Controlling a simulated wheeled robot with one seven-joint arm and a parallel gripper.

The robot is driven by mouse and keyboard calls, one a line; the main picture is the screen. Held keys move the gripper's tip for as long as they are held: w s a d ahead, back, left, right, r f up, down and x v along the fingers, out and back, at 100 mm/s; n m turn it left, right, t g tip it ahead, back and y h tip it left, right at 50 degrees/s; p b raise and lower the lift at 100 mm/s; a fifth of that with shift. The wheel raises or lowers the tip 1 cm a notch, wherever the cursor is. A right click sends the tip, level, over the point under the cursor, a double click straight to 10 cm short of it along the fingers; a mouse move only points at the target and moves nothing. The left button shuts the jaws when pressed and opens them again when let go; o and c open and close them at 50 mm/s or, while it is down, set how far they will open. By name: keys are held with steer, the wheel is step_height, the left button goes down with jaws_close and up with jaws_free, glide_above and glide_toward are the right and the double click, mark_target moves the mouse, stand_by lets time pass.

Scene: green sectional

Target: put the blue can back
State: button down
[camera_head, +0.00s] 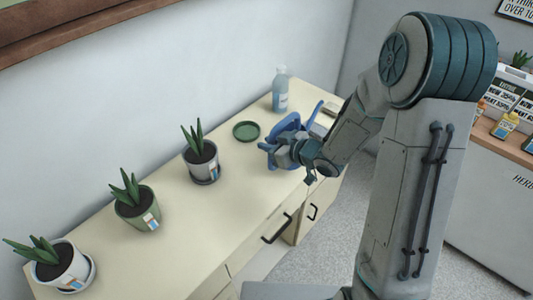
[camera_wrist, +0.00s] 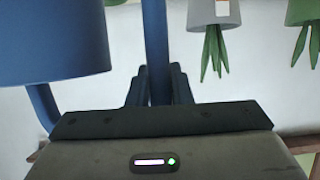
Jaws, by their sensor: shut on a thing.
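The blue can (camera_head: 286,124) is a watering can at the right part of the cream counter (camera_head: 178,221), with a thin spout or handle showing to its right. My gripper (camera_head: 278,150) is in front of it and hides part of it. In the wrist view, the can's body (camera_wrist: 50,38) fills the upper left. My gripper's dark fingers (camera_wrist: 158,88) are shut on an upright blue bar of the can (camera_wrist: 155,38). I cannot tell whether the can touches the counter.
An empty green saucer (camera_head: 246,131) lies left of the can. A clear blue bottle (camera_head: 280,92) stands behind it. Potted plants in grey (camera_head: 202,168), green (camera_head: 140,213) and white (camera_head: 64,265) line the counter leftward. The front strip of the counter is bare.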

steer(key=shift+w+a+f, duration=0.1)
steer(key=shift+a+f, duration=0.1)
steer(key=shift+f, duration=0.95)
steer(key=shift+w+a+f, duration=0.1)
steer(key=shift+a+f, duration=0.1)
steer(key=shift+f, duration=0.9)
steer(key=shift+f, duration=0.15)
steer(key=c, duration=1.3)
jaws_free()
steer(key=shift+s, duration=0.1)
